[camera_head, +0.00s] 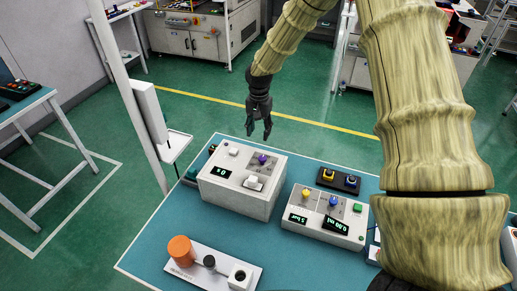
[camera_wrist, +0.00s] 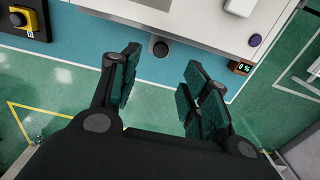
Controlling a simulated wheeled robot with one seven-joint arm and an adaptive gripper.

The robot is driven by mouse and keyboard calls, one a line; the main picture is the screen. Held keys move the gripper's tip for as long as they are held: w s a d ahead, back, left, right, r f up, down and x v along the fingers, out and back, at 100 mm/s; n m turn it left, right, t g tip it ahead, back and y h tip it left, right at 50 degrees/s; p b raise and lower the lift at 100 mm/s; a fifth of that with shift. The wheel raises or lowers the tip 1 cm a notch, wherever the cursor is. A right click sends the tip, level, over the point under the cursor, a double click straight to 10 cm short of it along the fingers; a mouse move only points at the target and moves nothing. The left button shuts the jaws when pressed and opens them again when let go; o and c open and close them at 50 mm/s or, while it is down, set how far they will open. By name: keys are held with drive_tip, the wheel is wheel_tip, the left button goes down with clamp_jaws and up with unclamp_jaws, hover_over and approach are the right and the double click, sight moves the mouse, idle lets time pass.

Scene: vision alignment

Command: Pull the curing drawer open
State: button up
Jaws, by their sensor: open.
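A white box-shaped unit (camera_head: 240,190) with a display, a purple knob and a white switch stands on the blue table; its far side is hidden in the head view. In the wrist view, its edge (camera_wrist: 205,25) crosses the top. A round dark knob (camera_wrist: 160,48) on a small grey piece juts out from that side, apparently the drawer's handle; I cannot make out the drawer front itself. My gripper (camera_head: 258,132) hangs beyond the box's far side, fingers pointing down. In the wrist view my gripper (camera_wrist: 160,78) is open and empty, with the knob showing between and beyond its fingertips.
A second control box (camera_head: 325,216) and a dark button panel (camera_head: 338,180) stand to the right on the table (camera_head: 150,255). An orange-capped fixture (camera_head: 180,250) lies in front. A small 0 % display (camera_wrist: 241,67) is near the box. Green floor beyond the table is clear.

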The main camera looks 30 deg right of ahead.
wheel_tip(320, 180, down, 6)
drive_tip(key=shift+p, duration=1.05)
drive_tip(key=shift+s+f, duration=0.1)
drive_tip(key=shift+f, duration=0.2)
drive_tip(key=shift+w+f+p, duration=0.25)
drive_tip(key=shift+f+p, duration=0.3)
drive_tip(key=shift+f, duration=0.65)
drive_tip(key=shift+s+f, duration=0.15)
drive_tip(key=shift+f, duration=0.15)
drive_tip(key=shift+a, duration=0.1)
drive_tip(key=shift+f, duration=0.1)
drive_tip(key=shift+c, duration=0.3)
clamp_jaws()
